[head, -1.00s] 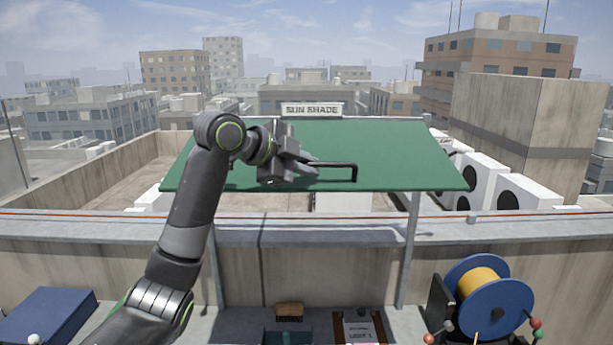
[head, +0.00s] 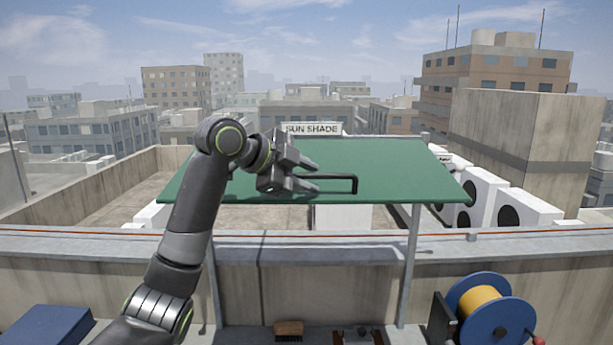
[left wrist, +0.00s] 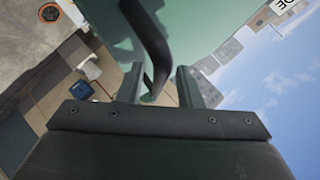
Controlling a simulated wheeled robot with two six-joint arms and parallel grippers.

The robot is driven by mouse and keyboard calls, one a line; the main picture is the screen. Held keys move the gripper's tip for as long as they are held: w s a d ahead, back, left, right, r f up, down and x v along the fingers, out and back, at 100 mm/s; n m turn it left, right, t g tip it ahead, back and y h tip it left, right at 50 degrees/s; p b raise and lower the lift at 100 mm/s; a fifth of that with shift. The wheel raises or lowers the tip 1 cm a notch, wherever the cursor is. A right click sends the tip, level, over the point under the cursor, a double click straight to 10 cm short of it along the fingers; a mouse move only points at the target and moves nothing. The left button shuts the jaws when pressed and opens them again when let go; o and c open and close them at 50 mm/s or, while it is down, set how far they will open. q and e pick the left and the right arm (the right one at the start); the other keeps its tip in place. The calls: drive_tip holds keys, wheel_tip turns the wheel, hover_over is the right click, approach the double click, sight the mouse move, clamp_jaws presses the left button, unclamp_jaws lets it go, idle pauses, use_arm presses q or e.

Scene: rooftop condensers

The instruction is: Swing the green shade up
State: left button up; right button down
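The green shade (head: 400,170) spans the middle of the head view, nearly flat, its front edge towards me. It also shows in the left wrist view (left wrist: 205,25). A black bar handle (head: 340,178) sticks out at its front edge. My left gripper (head: 312,176) is at the handle's left part, its fingers spread apart. In the left wrist view the handle (left wrist: 150,42) reaches down between the open fingers (left wrist: 165,88), with a gap to the right finger. My right gripper is not in view.
A "SUN SHADE" sign (head: 314,128) stands behind the shade. A grey post (head: 411,265) stands under its right side. A concrete parapet (head: 520,255) runs across below. A blue reel (head: 490,310), a blue box (head: 45,330) and a brush (head: 289,330) sit in front.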

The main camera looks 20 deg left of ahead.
use_arm(q)
drive_tip(key=shift+s+a+r+b, duration=0.1)
drive_tip(key=shift+s+a+b, duration=0.15)
drive_tip(key=shift+a+b, duration=0.1)
drive_tip(key=b+v, duration=0.6)
drive_tip(key=v, duration=1)
drive_tip(key=shift+s+r+b, duration=0.2)
drive_tip(key=shift+s+b, duration=0.1)
drive_tip(key=shift+b, duration=0.05)
